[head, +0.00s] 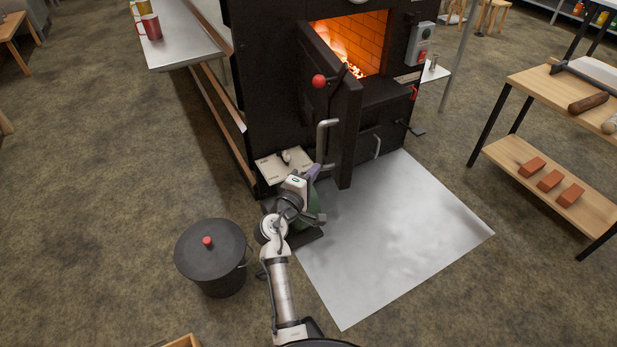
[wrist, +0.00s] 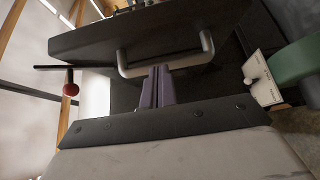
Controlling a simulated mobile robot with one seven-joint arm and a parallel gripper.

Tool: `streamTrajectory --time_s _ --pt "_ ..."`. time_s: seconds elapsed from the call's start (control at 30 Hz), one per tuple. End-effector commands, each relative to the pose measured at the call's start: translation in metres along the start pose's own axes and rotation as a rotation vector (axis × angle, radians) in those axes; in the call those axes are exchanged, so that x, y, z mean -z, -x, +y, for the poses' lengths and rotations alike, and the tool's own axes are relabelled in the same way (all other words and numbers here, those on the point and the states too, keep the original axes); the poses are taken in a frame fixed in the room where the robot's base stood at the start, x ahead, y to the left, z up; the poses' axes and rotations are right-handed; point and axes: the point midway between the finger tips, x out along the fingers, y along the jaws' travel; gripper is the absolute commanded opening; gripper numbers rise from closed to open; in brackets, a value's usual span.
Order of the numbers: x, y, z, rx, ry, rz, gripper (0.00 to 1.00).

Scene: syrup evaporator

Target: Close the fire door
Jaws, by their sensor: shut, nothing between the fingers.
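The fire door (head: 345,125) is a black slab standing swung out from the firebox, whose glowing opening (head: 350,45) is uncovered. Its outer face carries a grey bar handle (head: 322,143) and a red ball knob (head: 319,81). In the wrist view the door (wrist: 110,38) spans the top, with the handle (wrist: 206,50) and the red knob (wrist: 70,89). My gripper (head: 315,170) is shut and empty by the handle's lower end. Its purple fingers (wrist: 158,72) point at the handle bar in the wrist view; I cannot tell whether they touch it.
A pale plate with a small lever (head: 283,162) and a green object (head: 307,212) are close to my wrist. A lidded black bin (head: 210,255) stands left of my arm. A bright metal floor sheet (head: 400,235) lies clear right of it. A bench with bricks (head: 530,168) stands right.

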Motion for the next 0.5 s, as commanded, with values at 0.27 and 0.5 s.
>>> streamTrajectory --time_s 0.27,0.5 --pt "-0.009 -0.053 0.003 0.0 -0.001 -0.001 0.0" --pt "-0.026 -0.07 0.001 0.0 -0.002 0.001 0.0"
